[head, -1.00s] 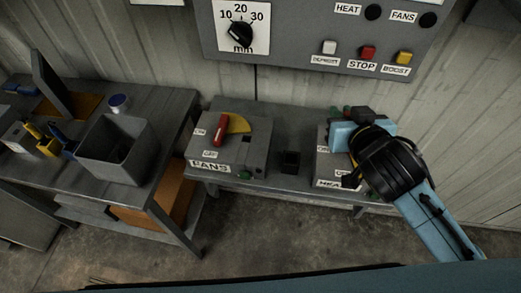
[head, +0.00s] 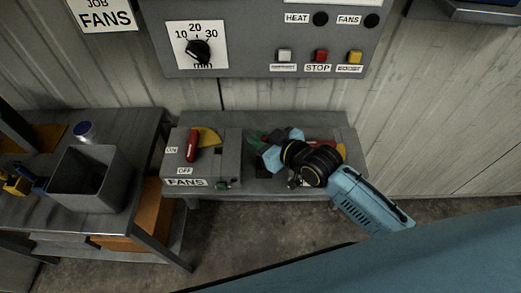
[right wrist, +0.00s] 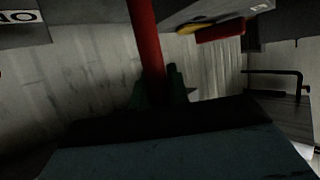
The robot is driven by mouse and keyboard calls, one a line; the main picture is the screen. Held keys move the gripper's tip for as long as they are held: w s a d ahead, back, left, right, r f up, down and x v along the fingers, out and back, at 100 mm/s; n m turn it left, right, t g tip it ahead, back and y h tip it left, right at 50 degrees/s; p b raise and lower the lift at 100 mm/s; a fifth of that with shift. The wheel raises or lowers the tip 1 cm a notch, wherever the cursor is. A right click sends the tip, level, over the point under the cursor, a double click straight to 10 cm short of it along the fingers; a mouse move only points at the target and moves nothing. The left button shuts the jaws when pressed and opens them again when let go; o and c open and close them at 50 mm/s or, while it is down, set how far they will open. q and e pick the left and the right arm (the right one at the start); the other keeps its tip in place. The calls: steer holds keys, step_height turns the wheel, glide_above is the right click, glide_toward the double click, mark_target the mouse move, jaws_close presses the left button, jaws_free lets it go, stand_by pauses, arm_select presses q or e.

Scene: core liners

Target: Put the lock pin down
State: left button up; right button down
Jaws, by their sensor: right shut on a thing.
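My right gripper (head: 264,142) is over the low bench, between the FANS box (head: 215,160) and the box at right, whose red handle (head: 322,143) shows behind my arm. In the right wrist view, a red rod (right wrist: 147,45), which looks like the lock pin, stands between the dark green fingertips (right wrist: 160,90). My right gripper is shut on it. The rod's lower end is hidden by the gripper body. In the head view the pin cannot be made out clearly. My left gripper is not in view.
The low bench (head: 290,121) has a clear strip along its back. A grey open bin (head: 90,180) and a blue-topped round item (head: 84,131) stand on the left table. A control panel (head: 265,50) with a dial and buttons hangs on the wall behind.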

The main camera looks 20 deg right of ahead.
steer(key=shift+f+b, duration=0.35)
steer(key=shift+f, duration=1.55)
steer(key=shift+f, duration=0.15)
steer(key=c, duration=1.3)
jaws_free()
steer(key=shift+c, duration=0.2)
steer(key=shift+s+d+r, duration=0.1)
steer(key=shift+s+r, duration=0.1)
steer(key=p+v, duration=0.1)
steer(key=v, duration=1)
steer(key=shift+s, duration=0.2)
steer(key=shift+d+r, duration=0.1)
